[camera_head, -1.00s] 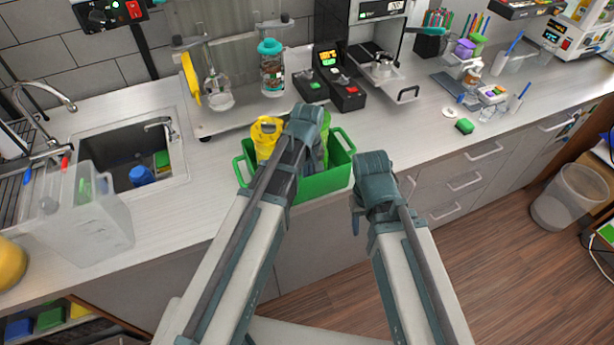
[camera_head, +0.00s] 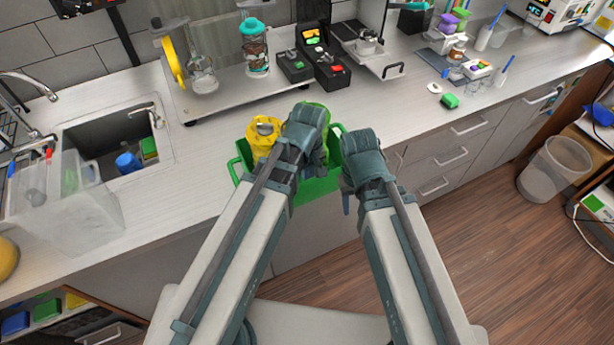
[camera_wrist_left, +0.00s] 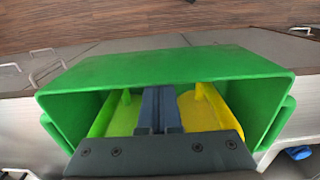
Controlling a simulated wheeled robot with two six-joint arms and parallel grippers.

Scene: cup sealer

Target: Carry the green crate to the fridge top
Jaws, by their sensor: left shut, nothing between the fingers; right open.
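The green crate (camera_head: 315,188) is at the counter's front edge, in the middle of the head view. A yellow container (camera_head: 262,136) and a green one (camera_head: 327,125) stand in it. My left wrist covers part of the crate. In the left wrist view my left gripper (camera_wrist_left: 160,108) is shut and empty, its fingers over the crate's inside between the green and yellow things, below the crate wall (camera_wrist_left: 165,68) in the picture. My right gripper (camera_head: 347,198) is open at the crate's right end. My right wrist hides that end, so contact cannot be told.
The sink (camera_head: 100,125) lies left of the crate, with a clear bin (camera_head: 72,215) in front of it. A sealer machine (camera_head: 333,70) and dispenser jars (camera_head: 255,50) stand behind. The counter (camera_head: 415,115) right of the crate is partly clear. A waste bin (camera_head: 552,168) stands on the floor.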

